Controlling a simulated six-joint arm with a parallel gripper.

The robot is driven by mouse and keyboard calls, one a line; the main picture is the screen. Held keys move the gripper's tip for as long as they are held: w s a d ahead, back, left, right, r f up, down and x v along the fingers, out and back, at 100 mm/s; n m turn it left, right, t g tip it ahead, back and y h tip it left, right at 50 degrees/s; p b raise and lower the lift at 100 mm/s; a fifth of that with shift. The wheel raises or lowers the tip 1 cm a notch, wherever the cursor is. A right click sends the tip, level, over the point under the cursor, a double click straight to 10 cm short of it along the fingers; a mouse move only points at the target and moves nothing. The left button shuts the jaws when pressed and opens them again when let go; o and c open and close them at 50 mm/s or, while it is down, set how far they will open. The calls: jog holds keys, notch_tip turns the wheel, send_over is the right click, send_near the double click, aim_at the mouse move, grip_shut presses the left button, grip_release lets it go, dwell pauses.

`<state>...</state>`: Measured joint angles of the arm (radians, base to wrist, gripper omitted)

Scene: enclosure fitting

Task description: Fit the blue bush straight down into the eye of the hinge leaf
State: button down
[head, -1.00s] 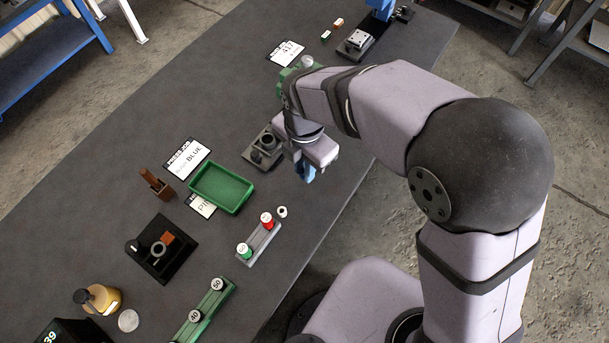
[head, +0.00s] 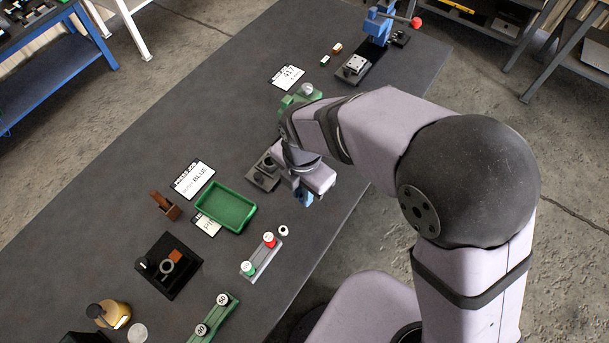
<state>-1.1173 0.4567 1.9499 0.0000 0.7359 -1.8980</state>
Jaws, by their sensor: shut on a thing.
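My gripper (head: 303,198) is at the centre of the head view, pointing down over the table's right part. It is shut, and blue shows at its tip. The picture is too small to tell the blue bush apart from the fingers. What looks like the hinge leaf, a dark grey fixture (head: 261,177) with round raised parts, lies just left of my gripper. My wrist partly covers its right side. My gripper is apart from it, to the right and a little nearer the front edge. Whether the eye is empty cannot be told.
A green tray (head: 223,211), a label card reading BLUE (head: 194,181) and a brown wooden piece (head: 166,205) lie left. A grey rack (head: 250,268) with red and green-marked pieces stands below. A green part (head: 301,97) and a blue vise (head: 378,27) stand behind.

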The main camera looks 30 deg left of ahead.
jog(key=w+a+r+p, duration=0.1)
jog(key=w+a, duration=0.1)
jog(key=a, duration=0.5)
jog(key=w+a+r+m+p, duration=0.1)
jog(key=w+a+r+p, duration=0.1)
jog(key=a, duration=0.5)
jog(key=shift+w+a+r+m+p, duration=0.15)
jog(key=shift+w+r+m+p, duration=0.15)
jog(key=shift+w, duration=0.4)
jog(key=shift+f, duration=0.15)
jog(key=shift+f+b, duration=1.55)
jog(key=shift+f, duration=1.3)
jog(key=shift+f+b, duration=0.35)
jog(key=shift+f, duration=0.55)
jog(key=c, duration=1.6)
grip_release()
